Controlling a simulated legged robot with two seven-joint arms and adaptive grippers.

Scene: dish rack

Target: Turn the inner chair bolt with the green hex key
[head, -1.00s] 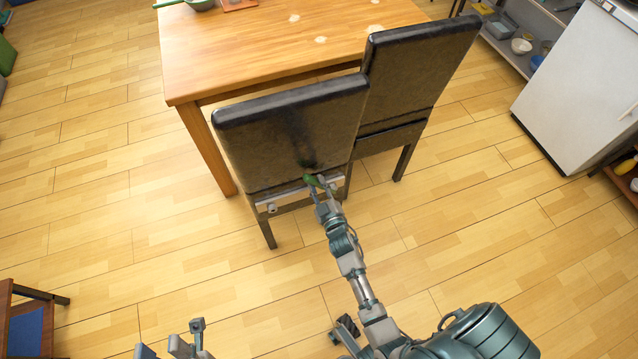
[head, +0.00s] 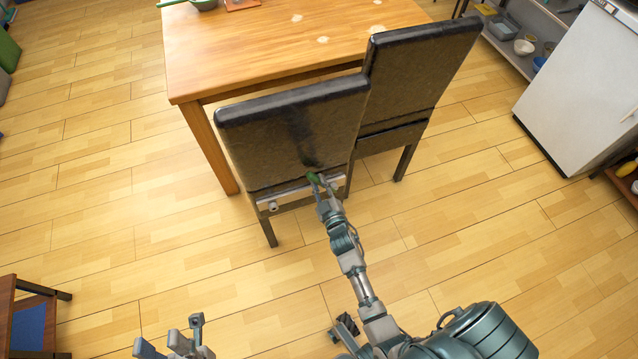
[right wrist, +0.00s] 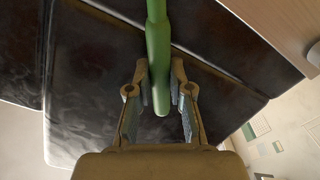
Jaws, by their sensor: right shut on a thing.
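The green hex key (head: 313,177) is at the lower back of the nearer dark chair (head: 285,130). In the right wrist view its green shaft (right wrist: 158,50) runs up from between the fingers, in front of the dark chair surface. My right gripper (head: 322,181) is shut on the hex key; it also shows in the right wrist view (right wrist: 160,92). A pale bar (head: 292,196) crosses the chair's lower back, with a round bolt end (head: 272,206) at its left. The inner bolt and the key's tip are hidden or too small to tell. My left gripper (head: 170,334) is open and empty, low at the left.
A second dark chair (head: 420,75) stands right of the first, both against a wooden table (head: 260,50). A white cabinet (head: 580,90) and shelves stand at the right. A small wooden piece with a blue panel (head: 32,325) is at lower left. The floor left of the chairs is clear.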

